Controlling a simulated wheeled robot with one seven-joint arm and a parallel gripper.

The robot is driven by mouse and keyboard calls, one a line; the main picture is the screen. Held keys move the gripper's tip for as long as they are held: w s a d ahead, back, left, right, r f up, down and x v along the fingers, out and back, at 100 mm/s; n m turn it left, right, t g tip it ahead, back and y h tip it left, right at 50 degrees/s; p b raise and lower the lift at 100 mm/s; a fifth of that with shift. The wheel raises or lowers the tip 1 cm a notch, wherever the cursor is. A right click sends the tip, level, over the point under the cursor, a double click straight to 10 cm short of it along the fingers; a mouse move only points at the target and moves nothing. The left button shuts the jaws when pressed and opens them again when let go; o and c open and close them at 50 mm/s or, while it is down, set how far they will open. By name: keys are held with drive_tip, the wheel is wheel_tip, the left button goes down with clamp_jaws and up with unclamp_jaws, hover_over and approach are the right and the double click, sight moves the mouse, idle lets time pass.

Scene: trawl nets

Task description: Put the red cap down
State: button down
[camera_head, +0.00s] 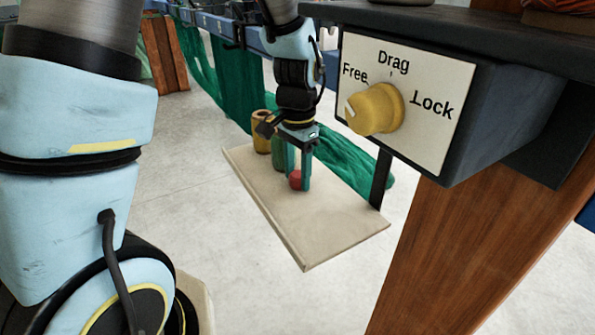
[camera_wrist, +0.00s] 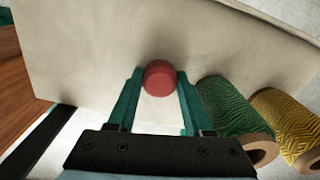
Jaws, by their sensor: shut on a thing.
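The red cap (camera_wrist: 160,78) is between the green fingertips of my gripper (camera_wrist: 161,90) in the wrist view. In the head view the red cap (camera_head: 296,179) shows at the lower end of my gripper (camera_head: 301,182), low over the pale board (camera_head: 330,222). My gripper is shut on the cap. I cannot tell whether the cap touches the board.
A green twine spool (camera_wrist: 234,112) stands close beside my gripper, with a yellow spool (camera_wrist: 287,122) past it; the yellow spool (camera_head: 262,131) shows behind. A dark box with a yellow knob (camera_head: 374,108) stands at right. The board's front part is clear. Green netting (camera_head: 345,160) hangs behind.

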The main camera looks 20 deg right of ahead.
sight(297, 174)
drive_tip(key=shift+c, duration=1.5)
unclamp_jaws()
drive_tip(key=shift+f, duration=0.15)
wheel_tip(297, 174, up, 12)
drive_tip(key=b, duration=0.1)
drive_tip(key=shift+r+b, duration=0.2)
drive_tip(key=shift+b, duration=0.1)
drive_tip(key=a+f+n, duration=0.3)
drive_tip(key=a+n, duration=0.1)
drive_tip(key=a, duration=0.4)
drive_tip(key=w+a+f+n+t, duration=0.1)
drive_tip(key=a+f+n, duration=0.2)
drive_tip(key=a, duration=0.6)
drive_tip(key=a+f+n, duration=0.3)
drive_tip(key=a+n, duration=0.2)
drive_tip(key=a, duration=0.3)
drive_tip(key=shift+w+a+n+t, duration=0.15)
drive_tip(key=shift+a+n+t, duration=0.05)
drive_tip(key=shift+n+t, duration=0.1)
drive_tip(key=shift+r, duration=0.1)
